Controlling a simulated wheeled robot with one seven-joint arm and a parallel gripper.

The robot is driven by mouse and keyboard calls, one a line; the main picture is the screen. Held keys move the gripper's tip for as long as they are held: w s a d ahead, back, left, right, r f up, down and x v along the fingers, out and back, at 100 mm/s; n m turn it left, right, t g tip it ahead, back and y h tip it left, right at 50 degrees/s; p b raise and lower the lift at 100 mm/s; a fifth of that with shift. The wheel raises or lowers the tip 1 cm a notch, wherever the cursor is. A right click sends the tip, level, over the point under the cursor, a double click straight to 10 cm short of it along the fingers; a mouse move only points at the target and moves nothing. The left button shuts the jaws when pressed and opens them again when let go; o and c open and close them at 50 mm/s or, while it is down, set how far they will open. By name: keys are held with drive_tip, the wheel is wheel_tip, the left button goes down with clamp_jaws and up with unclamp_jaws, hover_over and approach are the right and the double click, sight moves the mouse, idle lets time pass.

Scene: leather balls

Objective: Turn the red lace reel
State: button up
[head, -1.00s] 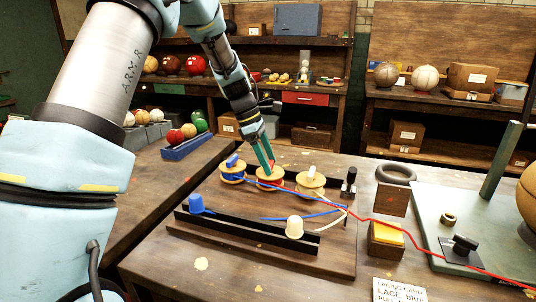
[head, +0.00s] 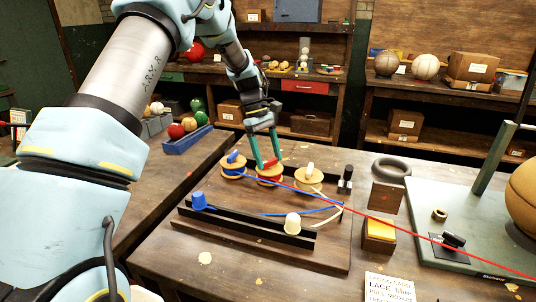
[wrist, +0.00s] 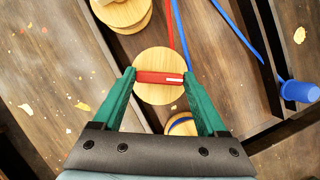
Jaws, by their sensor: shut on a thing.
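The red lace reel (head: 268,179) is the middle one of three wooden reels on the board. In the wrist view its round wooden top (wrist: 158,93) carries a red bar handle (wrist: 158,77). My gripper (head: 265,166) points down at the reel from above. In the wrist view my gripper (wrist: 159,77) has its two green fingers shut on the ends of the red handle. The red lace (head: 400,231) runs from the reel toward the right edge. The reel's lower part is partly hidden by its top.
The blue reel (head: 233,163) stands close on the left and the white reel (head: 308,178) close on the right. A lacing card (head: 390,286) lies at the table's front.

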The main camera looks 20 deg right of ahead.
idle(0.4)
drive_tip(key=o, duration=1.3)
drive_tip(key=shift+w+r, duration=0.1)
drive_tip(key=b+v, duration=0.2)
drive_tip(key=v, duration=0.8)
drive_tip(key=shift+r+b, duration=0.3)
